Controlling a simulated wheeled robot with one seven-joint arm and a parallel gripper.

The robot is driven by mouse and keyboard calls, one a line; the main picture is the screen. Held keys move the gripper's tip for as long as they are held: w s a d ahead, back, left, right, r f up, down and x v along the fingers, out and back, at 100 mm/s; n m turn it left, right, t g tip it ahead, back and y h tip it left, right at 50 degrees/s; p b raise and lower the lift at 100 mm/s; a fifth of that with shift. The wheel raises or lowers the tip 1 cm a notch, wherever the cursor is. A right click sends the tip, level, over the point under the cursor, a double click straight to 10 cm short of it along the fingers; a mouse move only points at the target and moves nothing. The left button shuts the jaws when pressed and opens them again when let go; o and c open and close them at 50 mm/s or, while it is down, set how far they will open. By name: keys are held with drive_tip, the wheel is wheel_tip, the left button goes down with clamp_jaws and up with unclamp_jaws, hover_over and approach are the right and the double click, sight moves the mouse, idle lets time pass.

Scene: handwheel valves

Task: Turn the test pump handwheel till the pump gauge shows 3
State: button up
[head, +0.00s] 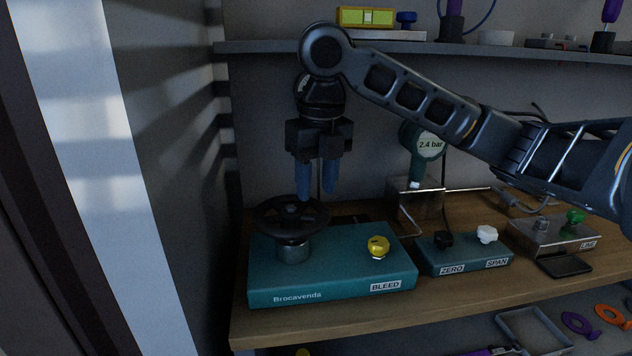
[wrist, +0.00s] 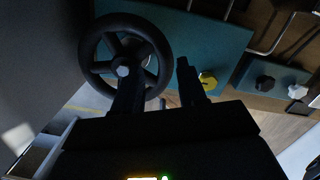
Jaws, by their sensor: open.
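The black test pump handwheel (head: 291,216) sits flat on the left of a teal pump box (head: 335,289). It also shows in the wrist view as a spoked wheel (wrist: 150,32) with a pale hub. The round gauge (head: 430,145) stands behind on a teal stem and reads 2.4 bar. My gripper (head: 317,194) is open and points down, above the handwheel and slightly to its right. Its fingers appear apart from the wheel in the head view. In the wrist view (wrist: 155,85) one finger overlaps part of the rim and the other is outside it.
A yellow BLEED knob (head: 378,246) is on the same box. A teal ZERO/SPAN block (head: 465,256) and a metal LINE block (head: 555,238) stand to the right. A shelf (head: 270,47) runs behind my arm. A grey wall is close on the left.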

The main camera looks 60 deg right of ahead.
drive_tip(key=shift+r+p, duration=0.35)
drive_tip(key=shift+r, duration=0.5)
wheel_tip(320, 180, up, 4)
drive_tip(key=p, duration=0.3)
drive_tip(key=shift+r, duration=0.1)
